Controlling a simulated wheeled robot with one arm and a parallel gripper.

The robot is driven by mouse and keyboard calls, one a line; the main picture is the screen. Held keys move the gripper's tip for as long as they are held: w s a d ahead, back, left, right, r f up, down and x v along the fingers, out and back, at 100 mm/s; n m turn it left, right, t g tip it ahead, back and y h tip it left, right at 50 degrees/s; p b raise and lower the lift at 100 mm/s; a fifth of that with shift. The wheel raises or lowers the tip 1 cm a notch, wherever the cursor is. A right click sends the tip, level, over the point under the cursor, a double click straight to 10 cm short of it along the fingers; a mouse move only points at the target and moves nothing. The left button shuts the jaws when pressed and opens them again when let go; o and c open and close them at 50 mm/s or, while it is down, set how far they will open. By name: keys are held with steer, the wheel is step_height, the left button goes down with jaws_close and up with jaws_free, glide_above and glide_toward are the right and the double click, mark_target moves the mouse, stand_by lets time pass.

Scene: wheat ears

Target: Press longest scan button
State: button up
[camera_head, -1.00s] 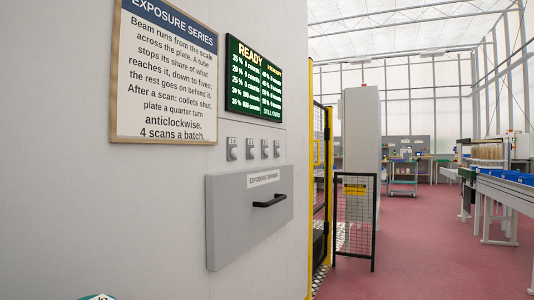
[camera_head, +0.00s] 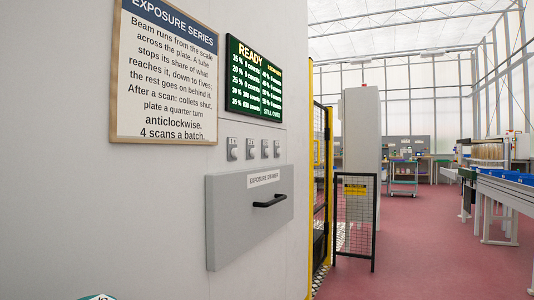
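A row of several small grey scan buttons (camera_head: 254,149) is set on the pale wall at the left. Each has a small label plate above it, too small to read. Above them a green screen (camera_head: 254,80) reads READY, with lines of percentages and counts. To its left a framed sign (camera_head: 164,72) is headed EXPOSURE SERIES. My gripper does not show.
A low mesh gate (camera_head: 355,215) with a yellow sign stands right of the wall, by a yellow post (camera_head: 328,190). A tall pale cabinet (camera_head: 361,140) is behind it. Open red floor (camera_head: 430,240) lies to the right, bordered by benches with blue trays (camera_head: 508,179).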

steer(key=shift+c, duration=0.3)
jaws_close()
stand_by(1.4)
